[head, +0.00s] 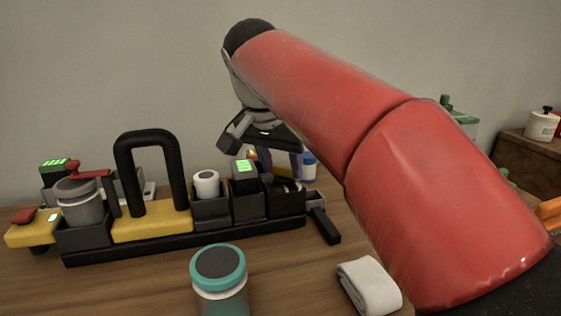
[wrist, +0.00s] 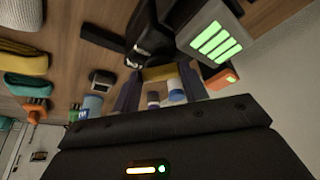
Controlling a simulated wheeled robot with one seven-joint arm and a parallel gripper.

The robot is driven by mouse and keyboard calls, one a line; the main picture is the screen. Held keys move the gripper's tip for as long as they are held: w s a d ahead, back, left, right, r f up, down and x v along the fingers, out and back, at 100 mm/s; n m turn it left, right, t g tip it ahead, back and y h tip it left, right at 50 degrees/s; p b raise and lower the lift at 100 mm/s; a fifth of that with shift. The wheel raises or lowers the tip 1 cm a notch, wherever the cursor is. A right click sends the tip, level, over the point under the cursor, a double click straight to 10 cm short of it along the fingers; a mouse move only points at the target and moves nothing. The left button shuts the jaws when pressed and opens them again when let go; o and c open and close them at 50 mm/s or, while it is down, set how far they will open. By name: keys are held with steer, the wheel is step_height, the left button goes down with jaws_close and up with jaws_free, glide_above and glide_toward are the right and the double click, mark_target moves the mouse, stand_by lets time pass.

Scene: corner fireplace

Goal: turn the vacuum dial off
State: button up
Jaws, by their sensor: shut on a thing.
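My gripper (head: 279,167) is over the right end of a long dark caddy (head: 160,247), behind a small box with a green-lit display (head: 244,168). In the wrist view its two purplish fingers (wrist: 158,82) stand apart on either side of a yellow piece (wrist: 158,73), and the gripper is shut on it. The box's green display (wrist: 215,42) is close by at the upper right of the wrist view. I cannot tell for sure that the yellow piece is the vacuum dial, as the fingers and the box partly hide it. No dial markings can be read.
A black arched handle (head: 150,150) rises from the caddy's middle. A white roll (head: 206,183) stands left of the display box. A teal-lidded jar (head: 219,265) and a folded white cloth (head: 368,285) are in front. A blue-capped bottle (head: 309,163) stands just right of my gripper.

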steer(key=n, duration=0.1)
steer(key=n+y, duration=0.1)
steer(key=n, duration=0.1)
steer(key=n+y+p, duration=0.1)
steer(key=n, duration=0.1)
steer(key=shift+d+r+t, duration=0.1)
steer(key=shift+d+t, duration=0.2)
steer(key=shift+d, duration=0.05)
steer(key=shift+d+n+y+p, duration=0.15)
steer(key=shift+n+y+p, duration=0.5)
steer(key=shift+n, duration=1.15)
steer(key=o, duration=0.7)
steer(key=p+v, duration=0.1)
steer(key=v, duration=0.6)
steer(key=shift+r, duration=0.3)
